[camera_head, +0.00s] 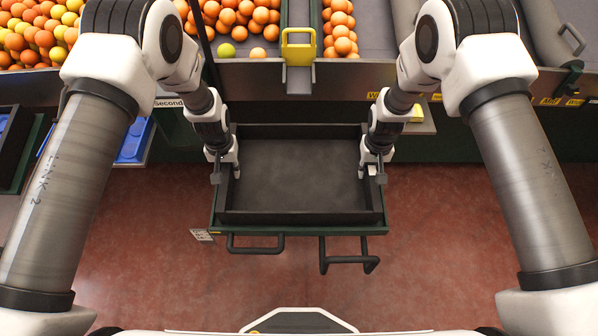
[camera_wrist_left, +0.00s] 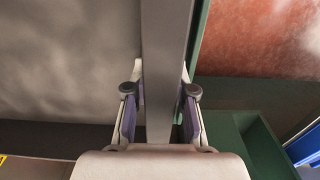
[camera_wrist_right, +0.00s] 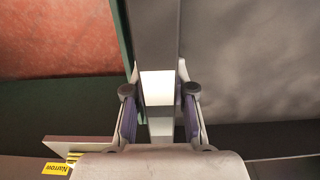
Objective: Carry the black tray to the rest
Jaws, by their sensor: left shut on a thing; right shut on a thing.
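The black tray (camera_head: 300,175) is empty and sits level in the middle of the head view, over a green frame with dark handles. My left gripper (camera_head: 225,172) is shut on the tray's left wall, and my right gripper (camera_head: 373,168) is shut on its right wall. In the left wrist view the tray wall (camera_wrist_left: 166,60) runs between the fingers (camera_wrist_left: 160,100). In the right wrist view the wall (camera_wrist_right: 155,40), with a white patch on it, runs between the fingers (camera_wrist_right: 160,100). I cannot tell whether the tray touches the frame beneath it.
Oranges (camera_head: 240,15) and yellow fruit lie on the sorting bench behind the tray. A yellow handle-like part (camera_head: 298,47) stands on the bench's middle divider. Blue bins (camera_head: 135,140) are at the left. The red floor (camera_head: 450,230) is open in front and to the right.

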